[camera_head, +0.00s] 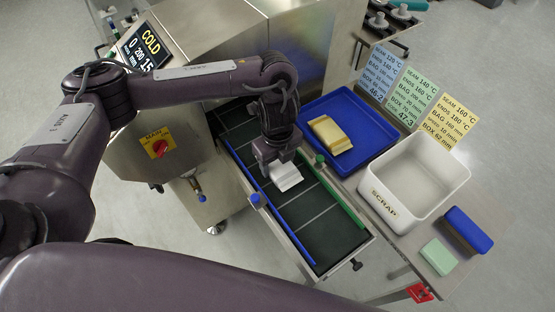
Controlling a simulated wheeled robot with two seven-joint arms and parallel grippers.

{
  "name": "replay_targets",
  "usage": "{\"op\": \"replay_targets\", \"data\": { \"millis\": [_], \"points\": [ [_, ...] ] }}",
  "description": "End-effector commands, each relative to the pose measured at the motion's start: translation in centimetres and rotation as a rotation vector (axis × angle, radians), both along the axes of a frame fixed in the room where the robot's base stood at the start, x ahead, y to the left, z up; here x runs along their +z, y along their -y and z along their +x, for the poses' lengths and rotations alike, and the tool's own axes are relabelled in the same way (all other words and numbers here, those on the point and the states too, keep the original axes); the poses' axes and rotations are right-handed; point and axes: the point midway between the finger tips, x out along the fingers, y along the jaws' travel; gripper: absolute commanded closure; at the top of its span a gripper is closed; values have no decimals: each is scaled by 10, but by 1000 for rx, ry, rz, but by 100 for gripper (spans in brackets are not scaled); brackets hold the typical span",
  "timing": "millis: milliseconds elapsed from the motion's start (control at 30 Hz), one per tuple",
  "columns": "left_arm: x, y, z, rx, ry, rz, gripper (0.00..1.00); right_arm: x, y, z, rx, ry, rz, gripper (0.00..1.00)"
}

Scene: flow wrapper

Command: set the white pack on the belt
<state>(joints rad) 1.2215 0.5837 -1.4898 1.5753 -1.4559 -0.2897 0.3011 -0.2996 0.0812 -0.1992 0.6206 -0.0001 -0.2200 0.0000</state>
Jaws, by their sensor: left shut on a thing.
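The white pack (286,178) is at the green belt (323,232), between the blue guide rail and the green guide rail. My left gripper (279,167) reaches down from above and is shut on the white pack's upper end. I cannot tell whether the pack touches the belt surface or hangs just above it. The gripper hides part of the pack. My right gripper is not seen.
A blue tray (369,160) with a yellow pack (330,135) stands right of the belt. The belt's near end is clear.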

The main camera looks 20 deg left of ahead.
Motion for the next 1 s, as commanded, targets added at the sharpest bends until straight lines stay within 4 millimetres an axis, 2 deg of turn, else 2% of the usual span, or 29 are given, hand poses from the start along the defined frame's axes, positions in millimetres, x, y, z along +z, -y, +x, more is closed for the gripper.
{"op": "replay_targets", "data": {
  "millis": [200,233,400,433,733,1000],
  "points": [
    [-2,0,0,0,1,-1,64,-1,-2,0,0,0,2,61],
    [-2,0,0,0,1,-1,39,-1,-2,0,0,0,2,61],
    [-2,0,0,0,0,0,17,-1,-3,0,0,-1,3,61],
    [-2,0,0,0,0,0,15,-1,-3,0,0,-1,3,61],
    [1,0,1,-1,1,0,15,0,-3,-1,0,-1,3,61],
    [42,0,2,-2,6,1,15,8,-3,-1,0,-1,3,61]
  ]
}}
